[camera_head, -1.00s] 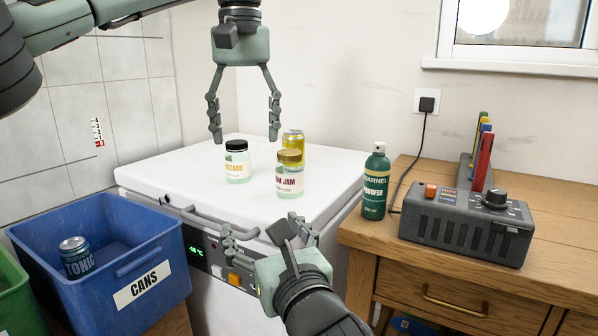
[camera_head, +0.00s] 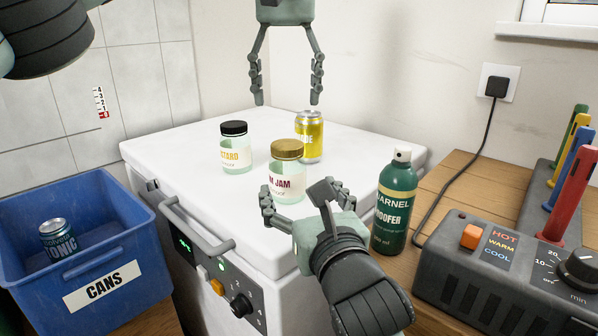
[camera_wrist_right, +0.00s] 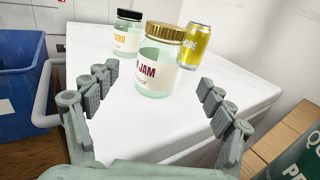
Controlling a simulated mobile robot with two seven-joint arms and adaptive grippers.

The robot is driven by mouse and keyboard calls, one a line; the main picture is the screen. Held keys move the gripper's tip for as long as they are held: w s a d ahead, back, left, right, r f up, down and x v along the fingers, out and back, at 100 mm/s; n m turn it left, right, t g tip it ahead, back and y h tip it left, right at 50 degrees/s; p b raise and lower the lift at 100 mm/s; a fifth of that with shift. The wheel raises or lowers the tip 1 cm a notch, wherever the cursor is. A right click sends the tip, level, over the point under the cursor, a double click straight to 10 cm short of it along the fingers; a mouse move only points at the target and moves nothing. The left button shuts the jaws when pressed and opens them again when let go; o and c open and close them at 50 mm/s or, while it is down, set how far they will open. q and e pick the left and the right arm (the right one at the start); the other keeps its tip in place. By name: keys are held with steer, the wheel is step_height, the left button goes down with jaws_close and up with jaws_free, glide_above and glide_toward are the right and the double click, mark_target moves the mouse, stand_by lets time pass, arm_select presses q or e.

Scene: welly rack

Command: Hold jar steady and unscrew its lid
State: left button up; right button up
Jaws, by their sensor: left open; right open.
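Two glass jars stand upright on the white chest freezer. The jam jar (camera_head: 286,178) has a gold lid (camera_head: 287,149). The mustard jar (camera_head: 235,152) has a black lid and stands behind it to the left. My left gripper (camera_head: 287,98) is open and empty, pointing down above and behind the jars. My right gripper (camera_head: 304,203) is open, low at the front of the jam jar. In the right wrist view the jam jar (camera_wrist_right: 158,72) stands ahead, between the lines of the two spread fingers (camera_wrist_right: 156,95). No contact shows there.
A yellow can (camera_head: 311,140) stands close behind the jam jar. A green spray bottle (camera_head: 393,205) and a grey device with dials (camera_head: 500,255) are on the wooden bench at right. A blue CANS crate (camera_head: 120,262) holds a tonic can (camera_head: 57,240). The freezer top (camera_head: 180,140) is clear at left.

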mark_target(287, 144)
steer(key=shift+w+a, duration=0.1)
steer(key=shift+w, duration=0.35)
steer(key=x, duration=0.6)
steer(key=shift+w+a, duration=0.15)
steer(key=shift+w, duration=0.25)
steer(key=c, duration=1.9)
arm_select(q)
steer(key=m, duration=0.3)
steer(key=shift+r+m, duration=0.1)
steer(key=shift+m, duration=0.5)
steer(key=shift+f, duration=4.05)
